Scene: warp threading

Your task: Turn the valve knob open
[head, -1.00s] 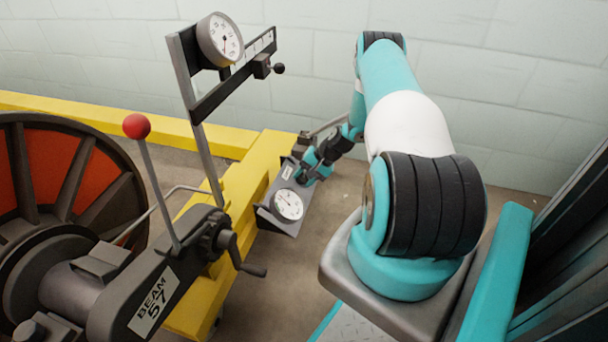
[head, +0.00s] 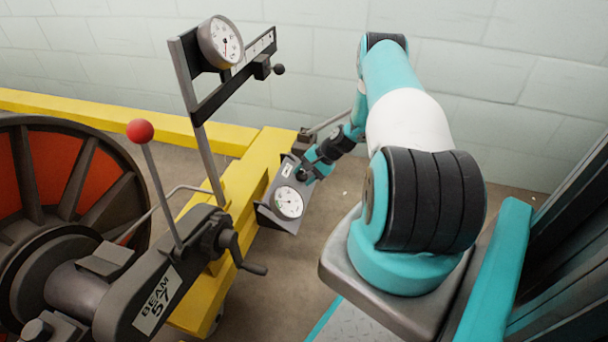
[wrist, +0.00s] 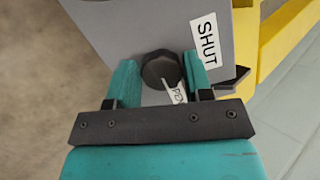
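The valve knob (wrist: 161,69) is a dark round knob on a grey panel in the wrist view. My gripper (wrist: 162,70) has one teal finger on each side of it, with almost no gap, so it looks shut on the knob. A white "SHUT" label (wrist: 204,41) lies to the right of the knob. A second white label (wrist: 175,95), partly hidden and reading something like "PEN", sits just below the knob. In the head view my gripper (head: 304,173) is at the grey panel (head: 268,216), where the knob is mostly hidden.
A round gauge (head: 288,202) sits on the panel beside my gripper. Another gauge (head: 220,42) tops a post on the yellow frame (head: 243,185). A red-balled lever (head: 140,131), a hand crank (head: 248,264) and a large reel (head: 62,180) stand left. Open floor lies right of the panel.

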